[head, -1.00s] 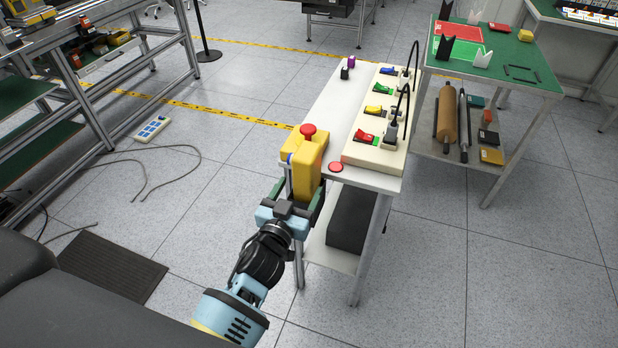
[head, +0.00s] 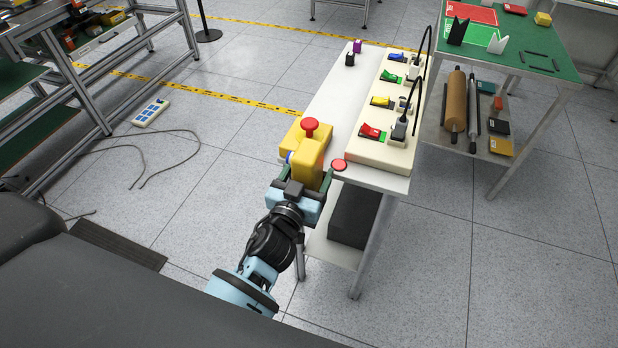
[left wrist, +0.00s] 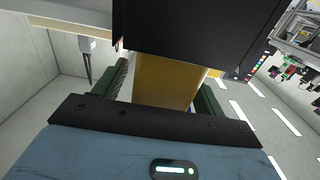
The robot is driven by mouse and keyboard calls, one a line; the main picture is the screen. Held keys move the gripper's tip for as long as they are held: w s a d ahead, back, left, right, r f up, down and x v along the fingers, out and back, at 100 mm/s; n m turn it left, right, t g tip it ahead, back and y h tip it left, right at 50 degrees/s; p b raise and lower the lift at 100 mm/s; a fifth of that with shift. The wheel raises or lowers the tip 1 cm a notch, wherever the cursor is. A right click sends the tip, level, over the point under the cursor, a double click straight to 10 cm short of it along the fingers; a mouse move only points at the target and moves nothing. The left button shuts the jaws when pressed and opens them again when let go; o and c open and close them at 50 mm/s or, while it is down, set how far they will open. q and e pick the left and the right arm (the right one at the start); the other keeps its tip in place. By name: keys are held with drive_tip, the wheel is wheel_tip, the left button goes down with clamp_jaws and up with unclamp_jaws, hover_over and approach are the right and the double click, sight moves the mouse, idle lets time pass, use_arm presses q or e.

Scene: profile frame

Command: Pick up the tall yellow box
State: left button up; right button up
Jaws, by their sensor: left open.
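The tall yellow box (head: 307,152) stands upright at the near left end of the white table. It has a red mushroom button (head: 310,125) on top and a blue part on its left side. My left gripper (head: 305,180) is at the near side of the box, with its green fingers open on either side of it. In the left wrist view the yellow box (left wrist: 165,82) shows between the two fingers (left wrist: 165,95), its upper part hidden by a black shape. Whether the fingers touch it is unclear. My right gripper is not in view.
A white panel (head: 353,155) with coloured switches and black cables stands right of the box. A flat red button (head: 339,165) lies close to the gripper. Two small bottles (head: 350,59) stand at the table's far end. A green-topped table (head: 520,75) is further right.

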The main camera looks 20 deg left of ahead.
use_arm(q)
drive_tip(key=shift+c, duration=0.3)
drive_tip(key=shift+s, duration=0.1)
drive_tip(key=c, duration=1.2)
drive_tip(key=shift+c, duration=0.2)
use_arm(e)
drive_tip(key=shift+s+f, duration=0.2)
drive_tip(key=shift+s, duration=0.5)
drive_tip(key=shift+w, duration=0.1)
